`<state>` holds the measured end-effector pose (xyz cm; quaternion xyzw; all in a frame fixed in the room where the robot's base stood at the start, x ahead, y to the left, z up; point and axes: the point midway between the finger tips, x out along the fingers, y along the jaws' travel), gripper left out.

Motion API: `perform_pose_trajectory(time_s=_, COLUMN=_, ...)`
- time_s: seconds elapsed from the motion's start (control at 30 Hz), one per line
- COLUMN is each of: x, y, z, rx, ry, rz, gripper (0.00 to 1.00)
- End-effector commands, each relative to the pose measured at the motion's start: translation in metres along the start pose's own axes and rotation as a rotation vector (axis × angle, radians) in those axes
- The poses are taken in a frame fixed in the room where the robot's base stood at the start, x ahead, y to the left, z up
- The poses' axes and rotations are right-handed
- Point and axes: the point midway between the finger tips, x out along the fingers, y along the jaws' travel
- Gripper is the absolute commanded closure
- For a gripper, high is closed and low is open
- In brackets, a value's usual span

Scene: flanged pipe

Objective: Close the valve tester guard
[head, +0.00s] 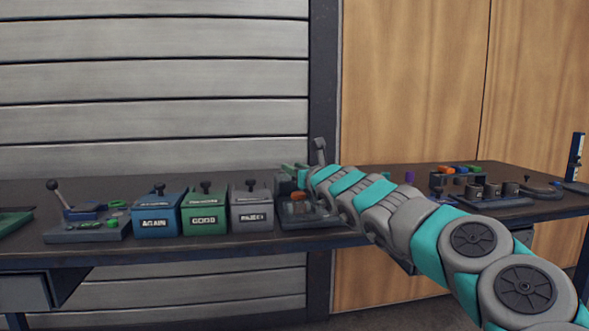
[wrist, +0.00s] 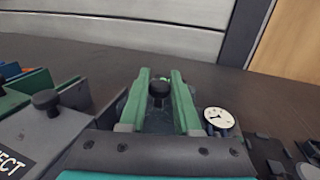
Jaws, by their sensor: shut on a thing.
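The valve tester (head: 296,209) is a low dark unit on the bench, right of the grey REJECT box, and my arm covers much of it. My gripper (wrist: 160,78) shows in the wrist view as two long green fingers reaching forward from a dark bolted palm. A black round knob (wrist: 158,89) sits between the fingers, which are closed on it. The knob appears to belong to the guard, but the guard's outline and angle are hidden by my gripper. A white dial gauge (wrist: 218,118) lies just right of the fingers.
The blue AGAIN box (head: 155,214), green GOOD box (head: 204,212) and grey REJECT box (head: 251,210) stand left of the tester, each with a black knob. A lever fixture (head: 88,222) is farther left. Several small parts lie at the right. The bench behind the fingers is clear.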

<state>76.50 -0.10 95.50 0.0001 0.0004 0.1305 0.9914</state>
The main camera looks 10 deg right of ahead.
Motion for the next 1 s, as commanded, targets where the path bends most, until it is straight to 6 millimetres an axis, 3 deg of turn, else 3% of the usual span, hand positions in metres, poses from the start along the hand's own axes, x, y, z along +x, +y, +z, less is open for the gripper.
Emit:
perform_pose_trajectory(time_s=0.47, x=-0.003, y=0.001, z=-0.001, rx=0.0, ry=-0.001, rz=0.001, gripper=1.0)
perform_pose_trajectory(time_s=1.0, x=-0.074, y=0.022, z=-0.002, rx=0.001, ry=-0.004, rz=0.005, gripper=1.0)
